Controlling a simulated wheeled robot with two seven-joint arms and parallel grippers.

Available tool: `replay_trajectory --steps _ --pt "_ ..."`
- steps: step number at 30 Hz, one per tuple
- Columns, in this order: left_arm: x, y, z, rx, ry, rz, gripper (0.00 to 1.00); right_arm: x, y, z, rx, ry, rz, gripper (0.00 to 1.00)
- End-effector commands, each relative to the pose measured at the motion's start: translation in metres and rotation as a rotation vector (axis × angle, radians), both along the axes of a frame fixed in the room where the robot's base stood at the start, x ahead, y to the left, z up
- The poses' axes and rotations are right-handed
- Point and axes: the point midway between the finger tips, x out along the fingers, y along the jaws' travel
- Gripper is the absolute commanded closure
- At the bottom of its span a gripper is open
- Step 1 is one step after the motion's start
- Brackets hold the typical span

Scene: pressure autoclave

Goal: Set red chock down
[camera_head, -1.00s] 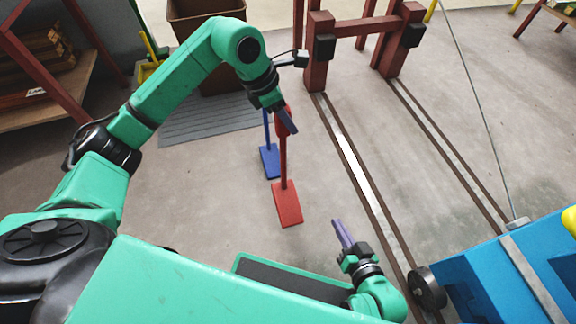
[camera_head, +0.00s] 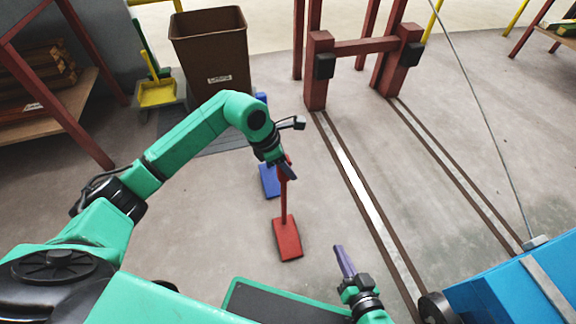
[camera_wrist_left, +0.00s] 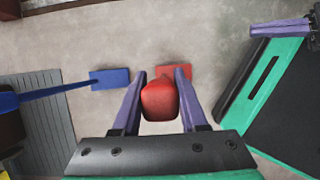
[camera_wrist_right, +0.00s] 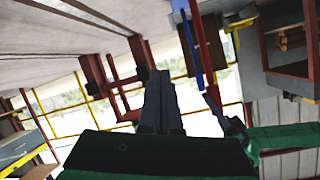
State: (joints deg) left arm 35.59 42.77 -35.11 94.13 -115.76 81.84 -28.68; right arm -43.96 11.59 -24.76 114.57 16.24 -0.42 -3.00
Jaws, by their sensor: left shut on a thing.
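The red chock has a flat red base (camera_head: 288,240) and an upright red handle with a red knob (camera_wrist_left: 160,101) on top. My left gripper (camera_head: 287,170) is shut on the knob, with its purple fingers on both sides of it in the left wrist view. The base is low, at or just above the concrete floor; I cannot tell whether it touches. A blue chock (camera_head: 270,181) of like shape stands behind it, partly hidden by my left arm. My right gripper (camera_head: 343,262) is apart to the right, its fingers together and empty.
Two floor rails (camera_head: 352,170) run along the right from a dark red frame (camera_head: 364,46). A blue cart (camera_head: 515,290) stands at the lower right. A brown bin (camera_head: 212,60) and grey mat (camera_head: 205,138) are behind my left arm. Bare floor lies around the red base.

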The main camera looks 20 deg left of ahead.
Motion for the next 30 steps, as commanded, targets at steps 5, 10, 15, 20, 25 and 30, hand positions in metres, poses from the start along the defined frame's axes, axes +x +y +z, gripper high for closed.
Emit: replay_trajectory --steps 5,10,15,20,25,30 --pt "0.001 0.0 0.002 -0.002 -0.004 0.001 1.0 0.002 0.0 0.003 0.001 -0.01 -0.002 1.0" --pt "0.0 0.0 -0.001 0.0 -0.001 0.0 0.31 0.009 0.0 0.008 0.002 -0.029 -0.004 1.0" --pt "0.0 0.0 -0.001 0.0 -0.001 0.0 0.28 0.012 0.0 0.01 0.004 -0.037 -0.005 1.0" --pt "0.0 0.0 0.0 0.0 -0.001 0.0 0.28 0.011 -0.001 0.01 0.003 -0.036 -0.005 1.0" --pt "-0.002 0.006 0.02 0.003 -0.004 0.001 0.28 0.002 0.0 0.012 -0.003 -0.001 0.001 1.0" --pt "-0.012 0.022 0.066 0.004 -0.004 0.001 0.28 0.0 -0.001 0.034 -0.026 0.033 0.025 1.0"
